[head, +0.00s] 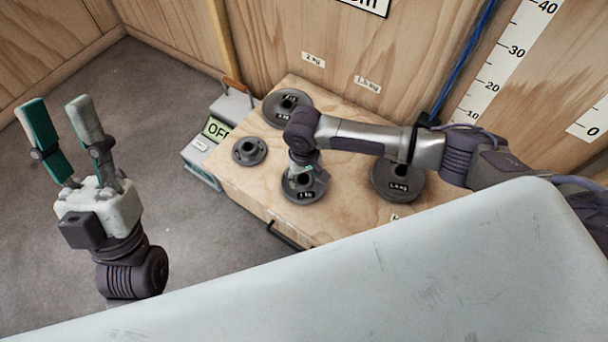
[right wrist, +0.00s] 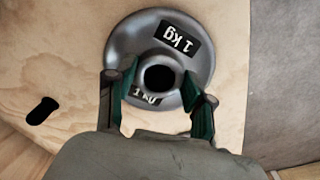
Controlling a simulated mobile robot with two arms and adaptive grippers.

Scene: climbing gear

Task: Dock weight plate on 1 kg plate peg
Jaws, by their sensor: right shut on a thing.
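A grey round weight plate labelled 1 kg (head: 315,191) is at the front of the wooden box top in the head view. In the right wrist view, the same plate (right wrist: 140,34) faces me with its dark centre hole. My right gripper (head: 303,173) comes down on it from above. Its two teal-lined fingers (right wrist: 153,88) are shut on the raised hub, one on each side. I cannot tell whether the plate touches the wood. My left gripper (head: 57,105) is open and empty over the floor, far left.
On the wooden box top (head: 345,128) are a small plate (head: 249,151), a larger plate (head: 272,108) behind, and a 1.5 kg plate (head: 398,186) to the right. An OFF-labelled case (head: 217,130) stands left. Plywood walls close the back.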

